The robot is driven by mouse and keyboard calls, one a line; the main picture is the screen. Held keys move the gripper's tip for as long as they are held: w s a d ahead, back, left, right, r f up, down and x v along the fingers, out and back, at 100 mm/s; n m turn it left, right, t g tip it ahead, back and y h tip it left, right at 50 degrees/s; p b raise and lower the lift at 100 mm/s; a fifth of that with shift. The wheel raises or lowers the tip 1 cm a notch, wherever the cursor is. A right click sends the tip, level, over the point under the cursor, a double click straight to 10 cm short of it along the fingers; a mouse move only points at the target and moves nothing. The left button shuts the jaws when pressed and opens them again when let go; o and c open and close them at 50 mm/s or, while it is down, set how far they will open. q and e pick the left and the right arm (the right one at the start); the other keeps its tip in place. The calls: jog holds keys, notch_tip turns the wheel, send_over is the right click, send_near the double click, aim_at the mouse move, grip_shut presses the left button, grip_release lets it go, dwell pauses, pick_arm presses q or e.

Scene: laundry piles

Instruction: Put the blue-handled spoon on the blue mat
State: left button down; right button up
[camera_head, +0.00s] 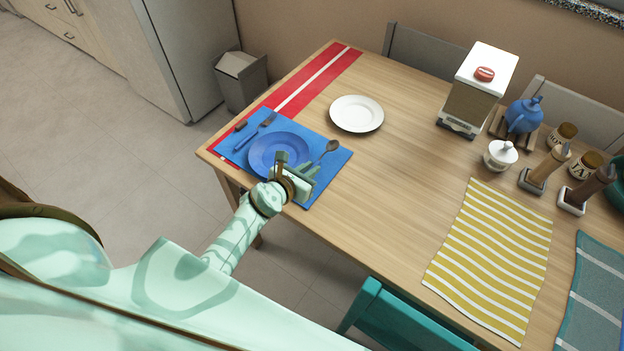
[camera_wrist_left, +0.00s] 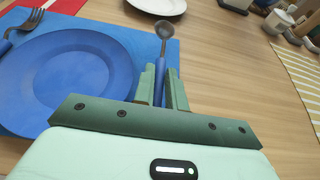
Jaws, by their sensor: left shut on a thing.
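The blue-handled spoon (camera_wrist_left: 160,80) has a dark metal bowl, which shows in the head view (camera_head: 333,146) at the mat's far right edge. My left gripper (camera_head: 305,172) is shut on the spoon's blue handle, seen between its green fingers in the wrist view (camera_wrist_left: 161,87). The gripper is over the right side of the blue mat (camera_head: 333,165), to the right of the blue plate (camera_head: 276,152). I cannot tell whether the spoon touches the mat. The lower handle is hidden by the gripper. My right gripper is not in view.
A fork (camera_head: 262,122) and a dark-tipped utensil (camera_head: 240,126) lie left of the plate. A white plate (camera_head: 357,113) sits beyond, near a red striped runner (camera_head: 325,75). A yellow striped cloth (camera_head: 490,260) lies to the right. The table (camera_head: 395,195) between is clear.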

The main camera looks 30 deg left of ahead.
pick_arm(q)
jog(key=shift+w+d+f, duration=0.15)
jog(key=shift+w+f, duration=0.1)
jog(key=shift+f, duration=0.05)
notch_tip(320, 180, down, 4)
jog(key=b, duration=0.3)
jog(key=shift+w+r, duration=0.1)
jog(key=shift+r, duration=0.3)
jog(key=shift+f, duration=0.15)
jog(key=c, duration=1.4)
grip_release()
jog(key=shift+c, duration=0.2)
jog(key=shift+r, duration=0.3)
jog(key=p+v, duration=0.4)
jog(key=v, duration=0.8)
jog(key=shift+f, duration=0.2)
